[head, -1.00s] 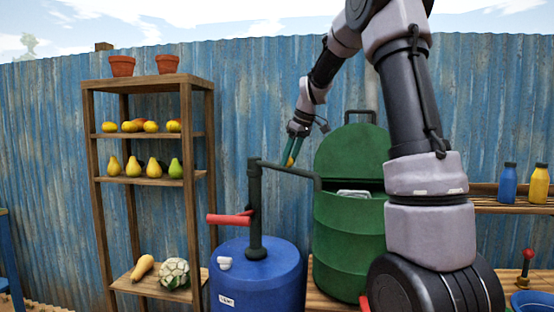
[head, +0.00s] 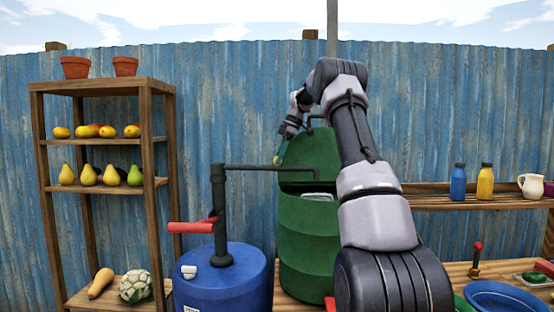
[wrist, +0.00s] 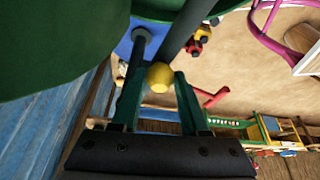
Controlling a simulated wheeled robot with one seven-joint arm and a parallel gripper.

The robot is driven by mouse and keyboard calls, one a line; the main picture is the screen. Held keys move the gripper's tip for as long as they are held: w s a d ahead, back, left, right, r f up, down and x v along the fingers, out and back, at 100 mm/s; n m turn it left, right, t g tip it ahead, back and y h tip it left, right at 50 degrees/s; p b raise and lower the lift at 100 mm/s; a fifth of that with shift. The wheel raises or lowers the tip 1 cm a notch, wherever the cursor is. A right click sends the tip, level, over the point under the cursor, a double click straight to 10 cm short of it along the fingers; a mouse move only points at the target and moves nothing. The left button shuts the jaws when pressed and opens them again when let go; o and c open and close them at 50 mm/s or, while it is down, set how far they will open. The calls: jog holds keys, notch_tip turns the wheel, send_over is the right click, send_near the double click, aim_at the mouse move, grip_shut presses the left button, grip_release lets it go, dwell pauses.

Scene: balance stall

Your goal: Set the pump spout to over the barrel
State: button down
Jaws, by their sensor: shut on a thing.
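The pump is a dark green standpipe (head: 219,215) on top of the blue barrel (head: 222,285). Its spout (head: 262,167) reaches right, nearly level. The bent tip (head: 318,178) shows in front of the raised lid, above the mouth of the green barrel (head: 305,240); its exact depth is unclear. My gripper (head: 278,158) is at the spout, behind it or above it. In the wrist view, my gripper (wrist: 155,85) has its fingers around a yellow knob (wrist: 159,77) beside dark pipes. The fingertips are small in the head view.
The green barrel's lid (head: 310,155) stands open against the blue corrugated fence. A red pump handle (head: 192,227) points left. A wooden shelf (head: 150,83) with fruit stands at left. Bottles (head: 485,182) stand on a right-hand shelf, and a blue bowl (head: 495,297) sits at lower right.

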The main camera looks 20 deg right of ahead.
jog(key=shift+w+d+r, duration=0.15)
jog(key=shift+w, duration=0.05)
dwell(0.3)
jog(key=shift+c, duration=2.2)
grip_release()
jog(key=w+v, duration=0.1)
jog(key=v, duration=0.9)
jog(key=shift+s+r, duration=0.3)
jog(key=shift+s, duration=0.1)
jog(key=shift+d, duration=0.1)
